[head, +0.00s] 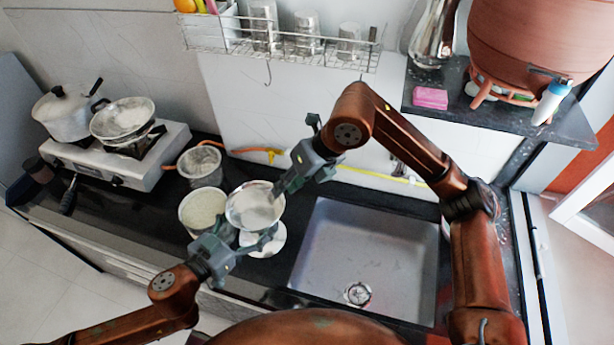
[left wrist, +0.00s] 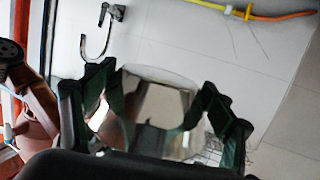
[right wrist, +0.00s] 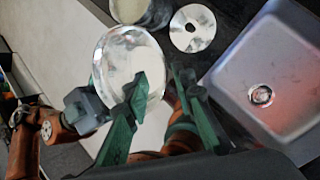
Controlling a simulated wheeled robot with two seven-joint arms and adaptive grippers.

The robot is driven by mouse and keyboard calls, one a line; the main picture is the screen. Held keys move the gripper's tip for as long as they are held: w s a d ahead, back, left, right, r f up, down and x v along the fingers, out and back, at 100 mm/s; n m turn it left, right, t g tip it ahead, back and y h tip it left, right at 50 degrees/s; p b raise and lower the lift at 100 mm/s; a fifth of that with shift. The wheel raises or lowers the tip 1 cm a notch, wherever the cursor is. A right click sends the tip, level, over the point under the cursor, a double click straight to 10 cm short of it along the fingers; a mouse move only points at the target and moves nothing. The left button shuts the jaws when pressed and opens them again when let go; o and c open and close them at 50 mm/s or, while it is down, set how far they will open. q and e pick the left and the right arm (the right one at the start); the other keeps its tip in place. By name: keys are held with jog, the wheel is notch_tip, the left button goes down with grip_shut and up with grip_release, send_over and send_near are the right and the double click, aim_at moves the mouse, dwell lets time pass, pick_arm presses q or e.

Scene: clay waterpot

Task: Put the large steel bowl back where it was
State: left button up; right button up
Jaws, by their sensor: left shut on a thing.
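The large steel bowl (head: 252,208) is shiny and round, raised above the counter beside the sink. My left gripper (head: 258,240) is shut on its near side. In the left wrist view shiny metal (left wrist: 160,108) fills the space between the fingers (left wrist: 160,95). My right gripper (head: 281,188) is at the bowl's far right side. In the right wrist view its fingers (right wrist: 160,82) stand apart, one overlapping the bowl (right wrist: 120,60) and the other outside the rim. Whether the right fingers touch the bowl is unclear.
A pot with pale contents (head: 203,208) and another pot (head: 199,162) stand left of the bowl. A white disc (head: 265,243) lies below it. The sink (head: 350,255) is right; a stove (head: 110,165) is left. A wire rack (head: 280,50) hangs above.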

aim_at(269, 205)
jog(key=x, duration=0.7)
grip_shut()
dwell(0.3)
pick_arm(q)
jog(key=o, duration=2)
jog(key=shift+c, duration=0.2)
